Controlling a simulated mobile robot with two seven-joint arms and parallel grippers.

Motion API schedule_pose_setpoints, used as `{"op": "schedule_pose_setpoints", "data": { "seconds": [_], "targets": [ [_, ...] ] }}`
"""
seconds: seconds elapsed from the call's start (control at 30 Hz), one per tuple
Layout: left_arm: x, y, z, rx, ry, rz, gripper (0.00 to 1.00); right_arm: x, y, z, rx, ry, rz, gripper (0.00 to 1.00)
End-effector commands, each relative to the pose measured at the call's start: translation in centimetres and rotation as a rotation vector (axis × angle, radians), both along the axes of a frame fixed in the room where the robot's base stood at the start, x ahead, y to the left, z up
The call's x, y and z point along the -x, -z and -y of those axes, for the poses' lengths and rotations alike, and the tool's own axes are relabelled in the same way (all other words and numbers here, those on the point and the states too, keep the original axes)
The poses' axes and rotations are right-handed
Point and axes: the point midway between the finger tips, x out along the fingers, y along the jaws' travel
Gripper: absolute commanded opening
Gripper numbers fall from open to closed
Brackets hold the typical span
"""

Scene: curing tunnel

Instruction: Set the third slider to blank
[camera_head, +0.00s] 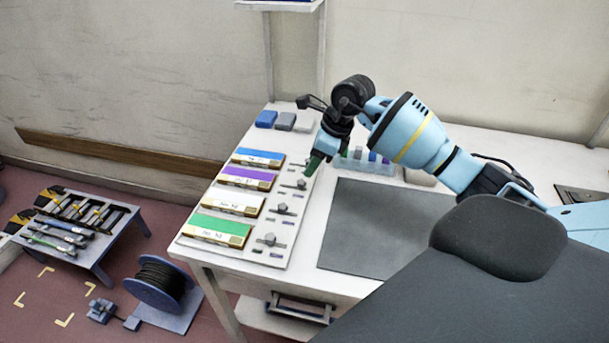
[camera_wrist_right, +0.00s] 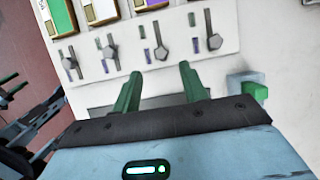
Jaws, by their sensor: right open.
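A pale slider board (camera_head: 205,245) carries a blue label (camera_head: 258,157), a purple label (camera_head: 246,178), a white label (camera_head: 234,203) and a green label (camera_head: 217,229). Beside each is a slot with a grey knob: the purple-row knob (camera_head: 300,184), white-row knob (camera_head: 281,208) and green-row knob (camera_head: 270,239). In the right wrist view, the purple-row knob (camera_wrist_right: 160,53) and blue-row knob (camera_wrist_right: 214,41) sit near the slot ends away from the labels; the white-row knob (camera_wrist_right: 111,51) is nearer mid-slot. My right gripper (camera_head: 313,164) is open and empty, by the board's far right edge.
A dark grey mat (camera_head: 375,235) lies right of the board. A clear tray (camera_head: 368,164) with small items stands behind it. Blue and grey blocks (camera_head: 266,119) sit at the table's back left. A tool bench (camera_head: 80,228) and cable reel (camera_head: 160,285) stand on the floor.

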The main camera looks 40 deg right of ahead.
Motion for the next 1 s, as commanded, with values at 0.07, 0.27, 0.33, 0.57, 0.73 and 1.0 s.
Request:
{"op": "schedule_pose_setpoints", "data": {
  "seconds": [0.07, 0.27, 0.33, 0.57, 0.73, 1.0],
  "targets": [
    [-0.1, -0.1, 0.0, 0.000, 0.001, 0.002, 0.48, -0.3, 1.3, -0.4, -0.003, -0.001, -0.005, 0.43],
    [-0.5, -0.3, 0.0, 0.000, 0.000, 0.011, 0.48, -1.1, 4.0, -1.1, -0.002, -0.001, -0.003, 0.43],
    [-0.5, -0.3, 0.0, 0.000, 0.000, 0.012, 0.48, -1.4, 4.7, -1.3, -0.003, -0.001, -0.003, 0.43],
    [-0.6, -0.3, 0.0, 0.000, 0.000, 0.012, 0.48, -1.8, 5.9, -1.6, -0.001, -0.001, -0.002, 0.43],
    [-0.6, -0.3, 0.0, 0.000, 0.000, 0.013, 0.48, -1.8, 5.9, -1.6, -0.001, 0.000, -0.001, 0.43],
    [-0.6, -0.3, 0.0, 0.001, -0.002, 0.014, 0.48, -1.8, 5.9, -1.6, 0.000, 0.000, -0.001, 0.17]
  ]
}}
